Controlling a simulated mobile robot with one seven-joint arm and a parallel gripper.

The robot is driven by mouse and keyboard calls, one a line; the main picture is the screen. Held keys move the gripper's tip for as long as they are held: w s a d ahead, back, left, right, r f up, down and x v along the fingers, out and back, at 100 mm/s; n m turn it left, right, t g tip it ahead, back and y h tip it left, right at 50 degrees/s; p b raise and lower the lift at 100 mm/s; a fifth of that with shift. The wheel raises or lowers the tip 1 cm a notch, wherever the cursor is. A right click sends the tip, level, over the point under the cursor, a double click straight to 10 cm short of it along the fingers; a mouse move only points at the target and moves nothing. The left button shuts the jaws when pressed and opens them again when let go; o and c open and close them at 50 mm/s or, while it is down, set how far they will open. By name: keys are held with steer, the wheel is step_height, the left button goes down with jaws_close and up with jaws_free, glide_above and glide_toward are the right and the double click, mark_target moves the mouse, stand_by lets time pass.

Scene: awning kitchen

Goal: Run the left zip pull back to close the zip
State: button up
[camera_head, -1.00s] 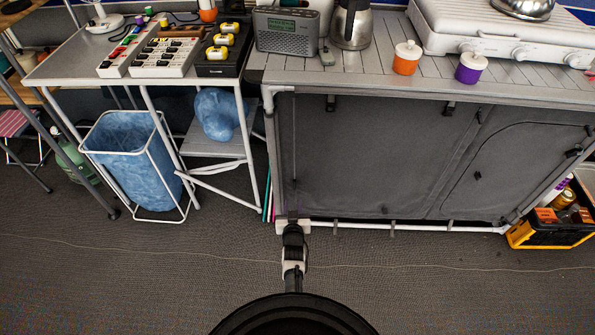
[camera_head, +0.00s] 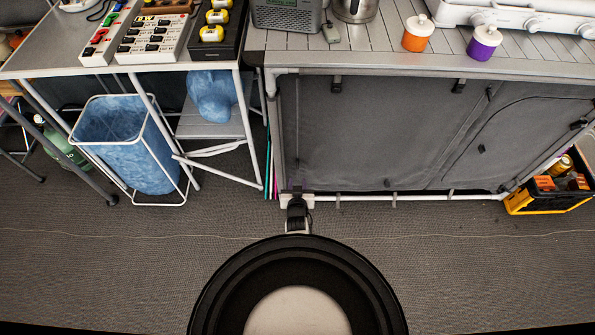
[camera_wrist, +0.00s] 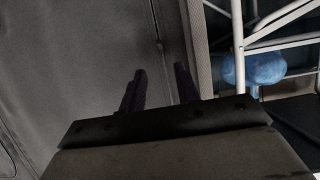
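The grey fabric front (camera_head: 375,140) of the camping cupboard hangs below its slatted top. A thin vertical seam or zip line (camera_head: 298,130) runs down near its left edge. In the wrist view a similar dark line (camera_wrist: 155,25) runs down the fabric (camera_wrist: 75,60) towards my gripper (camera_wrist: 160,78). The gripper's two dark purple fingers stand apart with nothing clearly held between them. In the head view my gripper (camera_head: 297,189) is low at the cupboard's left front corner, its fingers barely visible. I cannot make out the left zip pull; whether fingers touch the fabric is unclear.
Left of the cupboard stand a white-framed table (camera_head: 60,48), a blue-lined bin (camera_head: 115,115) and a blue bag (camera_head: 212,95), which also shows in the wrist view (camera_wrist: 265,68). A black and yellow crate (camera_head: 530,203) is at the right. The carpet (camera_head: 110,250) in front is clear.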

steer(key=b+x, duration=0.5)
steer(key=x, duration=0.4)
steer(key=shift+w+b, duration=0.2)
steer(key=shift+b, duration=0.15)
steer(key=shift+c, duration=0.3)
jaws_close()
